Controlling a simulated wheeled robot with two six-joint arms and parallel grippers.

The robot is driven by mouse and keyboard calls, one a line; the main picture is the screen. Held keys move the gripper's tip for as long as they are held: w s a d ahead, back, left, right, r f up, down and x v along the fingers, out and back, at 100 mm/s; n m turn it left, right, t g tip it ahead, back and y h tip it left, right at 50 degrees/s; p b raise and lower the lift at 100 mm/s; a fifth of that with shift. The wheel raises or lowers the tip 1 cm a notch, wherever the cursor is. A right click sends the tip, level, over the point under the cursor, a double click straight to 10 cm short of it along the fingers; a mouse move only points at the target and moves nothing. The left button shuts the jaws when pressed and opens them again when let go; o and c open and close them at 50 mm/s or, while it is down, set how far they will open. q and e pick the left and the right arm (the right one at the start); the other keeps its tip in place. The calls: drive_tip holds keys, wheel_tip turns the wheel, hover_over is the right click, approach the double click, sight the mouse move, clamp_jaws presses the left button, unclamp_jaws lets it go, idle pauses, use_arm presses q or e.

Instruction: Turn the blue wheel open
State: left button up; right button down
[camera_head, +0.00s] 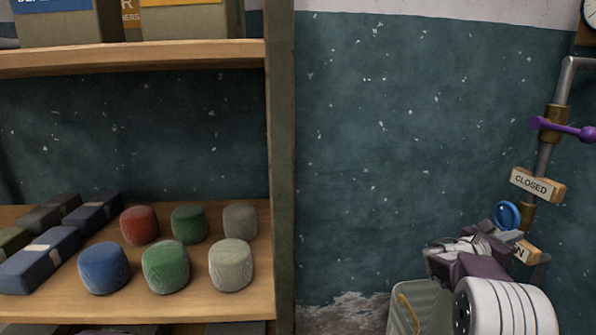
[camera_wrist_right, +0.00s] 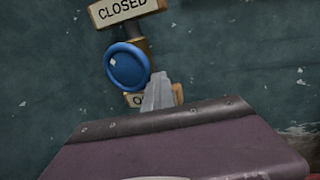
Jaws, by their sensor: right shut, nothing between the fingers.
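The blue wheel (camera_head: 507,215) is on the pipe at the right in the head view, below the CLOSED sign (camera_head: 534,185). It also shows in the right wrist view as a blue disc (camera_wrist_right: 128,66) with a white mark on its face. A second sign (camera_head: 526,252), partly covered, sits below the wheel. My right gripper (camera_head: 510,236) is shut and empty, just below the wheel. In the right wrist view its fingertips (camera_wrist_right: 158,92) are at the wheel's lower right edge; I cannot tell whether they touch it. My left gripper is out of view.
A purple lever (camera_head: 565,129) sits higher on the same pipe (camera_head: 545,155). A wooden shelf (camera_head: 130,310) with several coloured round items and dark boxes fills the left. A pale container (camera_head: 422,305) stands beneath my right arm. The wall between shelf and pipe is clear.

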drive_tip(key=shift+r, duration=0.35)
drive_tip(key=shift+r+p, duration=1.9)
drive_tip(key=shift+s, duration=0.15)
drive_tip(key=shift+s+r, duration=0.15)
approach(518, 221)
drive_tip(key=shift+d+r+b, duration=0.3)
drive_tip(key=shift+d+r, duration=0.4)
drive_tip(key=shift+d, duration=0.05)
